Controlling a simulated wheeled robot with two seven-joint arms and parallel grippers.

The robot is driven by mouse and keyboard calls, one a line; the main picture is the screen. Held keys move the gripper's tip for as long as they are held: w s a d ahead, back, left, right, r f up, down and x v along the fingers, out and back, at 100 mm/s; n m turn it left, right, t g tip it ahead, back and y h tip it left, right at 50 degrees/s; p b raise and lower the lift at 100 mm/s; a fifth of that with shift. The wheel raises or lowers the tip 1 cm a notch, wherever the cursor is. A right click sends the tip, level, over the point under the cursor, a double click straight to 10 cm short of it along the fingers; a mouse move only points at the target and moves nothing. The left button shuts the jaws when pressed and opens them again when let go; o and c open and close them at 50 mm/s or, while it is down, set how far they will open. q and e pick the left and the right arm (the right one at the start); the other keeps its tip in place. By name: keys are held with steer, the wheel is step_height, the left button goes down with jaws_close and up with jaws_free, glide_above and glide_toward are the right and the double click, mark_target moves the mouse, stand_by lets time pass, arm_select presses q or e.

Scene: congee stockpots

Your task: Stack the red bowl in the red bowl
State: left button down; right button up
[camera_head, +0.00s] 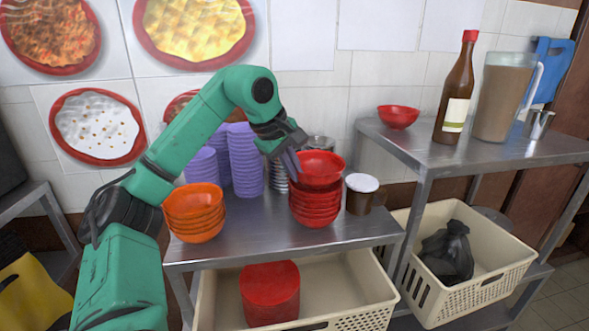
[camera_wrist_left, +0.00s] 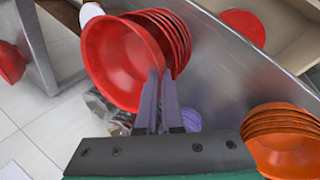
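A stack of red bowls (camera_head: 314,208) stands on the metal table. One red bowl (camera_head: 320,166) sits over this stack, slightly tilted and raised from it; in the wrist view it (camera_wrist_left: 118,65) appears in front of the stacked bowls (camera_wrist_left: 172,35). My left gripper (camera_head: 294,163) is at this bowl's left rim, its two fingers (camera_wrist_left: 160,85) closed around the rim. Whether the bowl's underside touches the stack is hidden. Another red bowl (camera_head: 398,116) stands alone on the higher shelf at right. My right gripper is not in view.
Orange bowls (camera_head: 195,212) stand left of the red stack, with purple cup stacks (camera_head: 244,160) behind. A brown jar with white lid (camera_head: 361,193) stands close at right. A sauce bottle (camera_head: 456,95) and a pitcher (camera_head: 500,98) stand on the higher shelf (camera_head: 480,158).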

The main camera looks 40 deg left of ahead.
arm_select(q)
steer(key=shift+f, duration=0.25)
steer(key=shift+f, duration=0.15)
steer(key=shift+w+f, duration=0.1)
steer(key=shift+f, duration=0.05)
stand_by(0.4)
steer(key=c, duration=1)
jaws_free()
